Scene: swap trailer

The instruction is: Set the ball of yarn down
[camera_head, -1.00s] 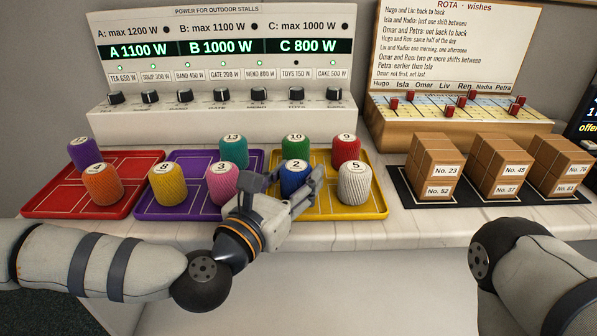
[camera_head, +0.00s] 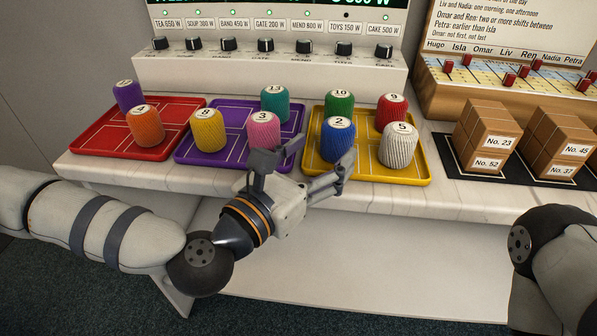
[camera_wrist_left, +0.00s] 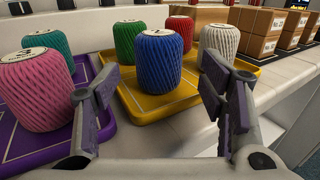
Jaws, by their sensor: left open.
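The blue ball of yarn (camera_head: 338,138), numbered 2, stands upright at the front of the yellow tray (camera_head: 372,170). In the left wrist view the blue yarn (camera_wrist_left: 160,65) stands ahead of the fingers and apart from them. My left gripper (camera_head: 305,170) is open and empty in front of the tray's near edge; its fingers (camera_wrist_left: 165,110) show spread apart in the wrist view. Green yarn (camera_head: 339,105), red yarn (camera_head: 391,111) and white yarn (camera_head: 399,147) share the yellow tray. My right gripper is not in view; only part of my right arm shows at the right edge.
A purple tray (camera_head: 228,157) holds yellow (camera_head: 208,131), pink (camera_head: 263,131) and teal yarn (camera_head: 275,106). A red tray (camera_head: 100,146) holds purple and orange yarn. Cardboard boxes (camera_head: 487,137) stand at the right. The counter's front strip (camera_head: 440,195) is clear.

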